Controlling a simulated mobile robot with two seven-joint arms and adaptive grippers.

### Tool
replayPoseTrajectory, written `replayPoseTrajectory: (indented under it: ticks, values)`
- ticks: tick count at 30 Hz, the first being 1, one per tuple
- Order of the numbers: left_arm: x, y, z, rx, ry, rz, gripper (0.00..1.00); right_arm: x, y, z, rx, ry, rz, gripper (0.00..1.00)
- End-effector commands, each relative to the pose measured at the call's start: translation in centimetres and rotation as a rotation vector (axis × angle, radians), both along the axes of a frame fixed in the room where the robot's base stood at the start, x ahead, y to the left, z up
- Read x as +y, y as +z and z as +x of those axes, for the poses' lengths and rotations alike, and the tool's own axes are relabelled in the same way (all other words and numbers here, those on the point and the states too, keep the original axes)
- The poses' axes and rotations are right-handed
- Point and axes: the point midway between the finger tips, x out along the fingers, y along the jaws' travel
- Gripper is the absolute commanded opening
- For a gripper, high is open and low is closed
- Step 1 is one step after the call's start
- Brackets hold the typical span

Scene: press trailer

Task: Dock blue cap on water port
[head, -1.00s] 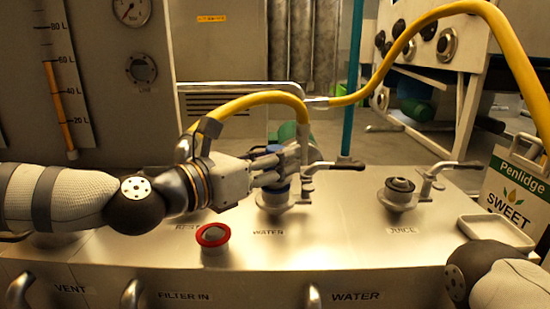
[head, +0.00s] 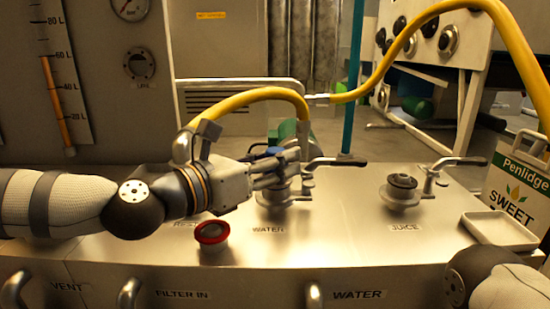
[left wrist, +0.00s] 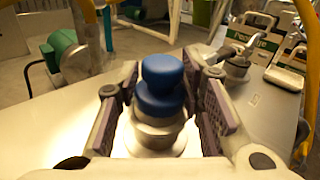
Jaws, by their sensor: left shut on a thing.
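The blue cap (left wrist: 162,85) is two-tiered and upright in the left wrist view, between the two fingers of my left gripper (left wrist: 160,105). Directly below it is the pale metal water port (left wrist: 150,138). Whether the cap is fully seated cannot be told. In the head view my left gripper (head: 280,172) is shut on the cap over the port behind the WATER label. Its fingers hide most of the cap, and only a bit of blue (head: 275,150) shows above them. My right gripper is out of view; only part of my right arm shows at bottom right.
A lever handle (head: 335,161) stands just right of the water port. The juice port (head: 401,188) with a dark top and its lever are further right. A yellow hose (head: 250,97) arches behind. A white tray (head: 497,227) is at right.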

Motion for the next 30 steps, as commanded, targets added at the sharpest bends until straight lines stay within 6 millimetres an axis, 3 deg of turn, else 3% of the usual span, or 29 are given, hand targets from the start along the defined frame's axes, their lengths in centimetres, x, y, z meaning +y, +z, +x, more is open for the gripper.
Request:
replayPoseTrajectory:
  ticks: [1,2,3,13,30]
  values:
    - [0.0,-0.2,0.0,0.001,0.000,-0.001,0.00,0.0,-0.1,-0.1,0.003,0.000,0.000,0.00]
    - [0.0,-0.1,0.0,-0.001,0.000,-0.001,0.41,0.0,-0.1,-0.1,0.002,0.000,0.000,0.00]
    - [0.0,0.0,0.0,-0.001,0.000,-0.001,0.43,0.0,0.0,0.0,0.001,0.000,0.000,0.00]
    - [0.4,0.0,-0.4,-0.001,0.000,0.001,0.43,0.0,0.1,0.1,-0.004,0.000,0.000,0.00]
    - [4.7,0.5,-4.6,-0.004,0.001,-0.001,0.43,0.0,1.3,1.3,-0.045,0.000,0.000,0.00]
